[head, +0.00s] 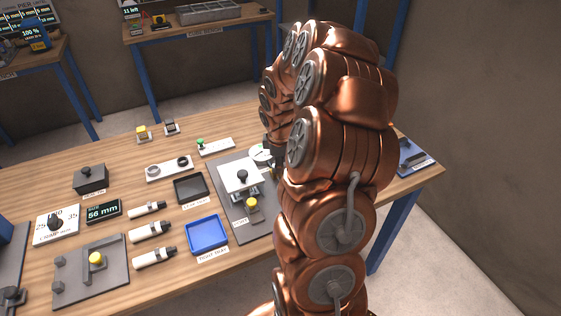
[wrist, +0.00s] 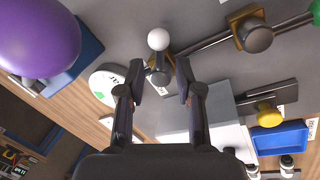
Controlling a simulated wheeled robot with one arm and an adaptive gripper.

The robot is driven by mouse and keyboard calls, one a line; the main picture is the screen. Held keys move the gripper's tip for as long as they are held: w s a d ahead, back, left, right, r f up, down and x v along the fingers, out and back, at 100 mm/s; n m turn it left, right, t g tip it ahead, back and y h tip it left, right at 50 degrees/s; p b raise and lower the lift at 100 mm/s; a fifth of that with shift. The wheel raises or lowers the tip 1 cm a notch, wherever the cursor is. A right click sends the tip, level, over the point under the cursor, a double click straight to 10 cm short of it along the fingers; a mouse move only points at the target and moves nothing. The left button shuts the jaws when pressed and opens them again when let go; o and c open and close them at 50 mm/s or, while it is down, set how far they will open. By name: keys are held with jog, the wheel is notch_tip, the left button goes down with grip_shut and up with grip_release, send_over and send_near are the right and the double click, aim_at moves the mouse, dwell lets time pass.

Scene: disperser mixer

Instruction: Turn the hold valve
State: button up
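In the wrist view, my gripper (wrist: 160,84) is open, with its two dark fingers apart. A small white ball knob (wrist: 158,39) with a dark metal stem below it (wrist: 160,74) lies ahead, and the lower part of the stem shows between the fingertips. A pipe runs from there to a dark round knob on a brass-coloured fitting (wrist: 257,36). A green ball (wrist: 315,12) is at the right edge. No readable label tells which part is the hold valve. In the head view, my arm hides most of the gripper and this area.
A large purple ball (wrist: 38,36) is close at the upper left in the wrist view. A white round dial (wrist: 107,86) and a white block (wrist: 210,112) are near the fingers. In the head view, a blue tray (head: 206,233) and a dark tray (head: 191,188) sit left of my arm.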

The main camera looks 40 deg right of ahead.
jog(key=shift+d+f, duration=0.1)
jog(key=shift+f, duration=0.4)
jog(key=shift+w, duration=0.1)
grip_shut()
